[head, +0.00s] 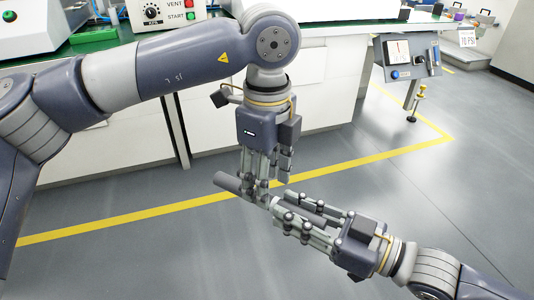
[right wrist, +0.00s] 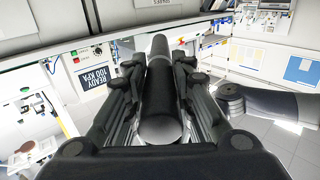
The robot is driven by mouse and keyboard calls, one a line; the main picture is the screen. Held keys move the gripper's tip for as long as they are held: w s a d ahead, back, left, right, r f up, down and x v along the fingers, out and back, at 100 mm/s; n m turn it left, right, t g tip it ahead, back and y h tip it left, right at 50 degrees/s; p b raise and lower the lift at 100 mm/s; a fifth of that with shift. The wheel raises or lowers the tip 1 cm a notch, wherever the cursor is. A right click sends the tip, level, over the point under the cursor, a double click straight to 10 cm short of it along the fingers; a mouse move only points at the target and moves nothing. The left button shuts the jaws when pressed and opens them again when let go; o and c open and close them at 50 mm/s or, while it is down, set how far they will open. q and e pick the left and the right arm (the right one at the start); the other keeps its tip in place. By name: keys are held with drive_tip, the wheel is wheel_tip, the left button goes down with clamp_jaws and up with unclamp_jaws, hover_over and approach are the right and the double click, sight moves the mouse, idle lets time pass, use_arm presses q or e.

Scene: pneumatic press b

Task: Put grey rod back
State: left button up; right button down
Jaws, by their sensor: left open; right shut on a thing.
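The grey rod (head: 229,182) is a dark grey cylinder held in the air in front of the bench. My right gripper (head: 284,206) is shut on it; in the right wrist view the rod (right wrist: 160,100) runs lengthwise between the fingers, pointing away. My left gripper (head: 265,178) is open and points down at the rod's left part, its fingers close to the rod. Whether they touch it I cannot tell. The rod's middle is partly hidden by the fingers of both grippers.
A grey panel with a gauge (head: 398,52) hangs at the bench's right end. The floor with its yellow line (head: 150,212) is clear.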

use_arm(q)
drive_tip(key=shift+f, duration=1.9)
clamp_jaws()
use_arm(e)
drive_tip(key=c, duration=1.3)
unclamp_jaws()
drive_tip(key=v, duration=0.7)
drive_tip(key=shift+d, duration=0.15)
drive_tip(key=shift+s, duration=0.15)
